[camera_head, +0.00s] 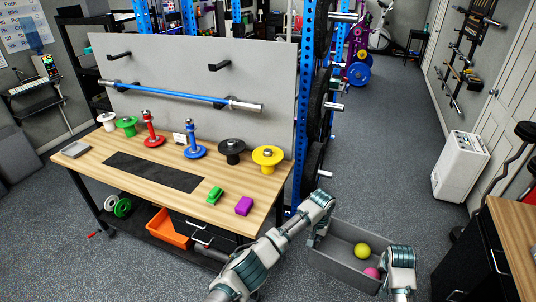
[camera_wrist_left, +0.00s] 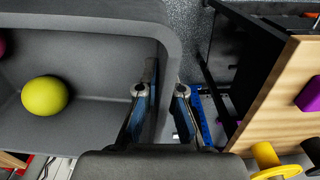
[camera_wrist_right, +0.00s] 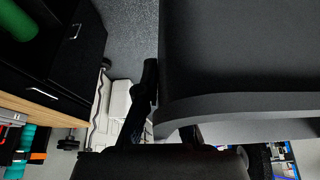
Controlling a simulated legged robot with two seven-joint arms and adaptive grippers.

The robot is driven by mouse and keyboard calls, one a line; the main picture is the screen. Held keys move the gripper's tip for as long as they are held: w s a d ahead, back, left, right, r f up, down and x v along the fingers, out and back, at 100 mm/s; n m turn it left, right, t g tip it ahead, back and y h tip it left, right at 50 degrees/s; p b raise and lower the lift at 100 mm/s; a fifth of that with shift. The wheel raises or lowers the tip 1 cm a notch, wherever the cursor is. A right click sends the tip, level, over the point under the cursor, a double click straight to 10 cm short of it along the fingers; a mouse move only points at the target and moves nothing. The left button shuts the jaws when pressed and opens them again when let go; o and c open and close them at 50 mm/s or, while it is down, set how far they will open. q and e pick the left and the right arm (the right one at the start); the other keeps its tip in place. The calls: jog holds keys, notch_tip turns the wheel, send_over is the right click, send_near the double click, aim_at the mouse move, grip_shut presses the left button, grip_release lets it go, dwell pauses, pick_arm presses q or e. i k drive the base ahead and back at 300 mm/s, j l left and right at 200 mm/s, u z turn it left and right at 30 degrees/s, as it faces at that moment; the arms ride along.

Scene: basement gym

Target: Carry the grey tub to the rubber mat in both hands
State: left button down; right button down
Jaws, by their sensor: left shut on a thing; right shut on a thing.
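The grey tub (camera_head: 338,268) is right of the workbench, roughly level. It holds a yellow ball (camera_head: 362,250) and a pink ball (camera_head: 371,273). My left gripper (camera_wrist_left: 160,95) is shut on one tub wall, a finger on each side of it, in the left wrist view. My right gripper (camera_wrist_right: 168,112) is shut on the tub's opposite wall in the right wrist view. In the head view my forearms hide most of both grips. The dark rubber mat (camera_head: 153,171) lies flat and bare on the wooden workbench (camera_head: 92,158).
A green block (camera_head: 214,195) and purple block (camera_head: 244,206) sit near the bench's front right. Several weights and spools, including a yellow one (camera_head: 268,158), line its back. A second wooden-topped bench (camera_head: 520,235) is at right. A white appliance (camera_head: 460,167) stands on the open floor.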

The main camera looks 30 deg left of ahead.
aim_at(162, 173)
jog(key=u, duration=2.45)
jog(key=i+u, duration=0.65)
jog(key=i+j+z, duration=0.1)
jog(key=i+z, duration=0.3)
jog(key=i, duration=0.6)
jog(key=i+z, duration=0.3)
jog(key=i, duration=0.25)
jog(key=i+j+z, duration=0.1)
jog(key=i+z, duration=0.2)
jog(key=i, duration=0.3)
jog(key=i+z, duration=0.1)
jog(key=z, duration=1.4)
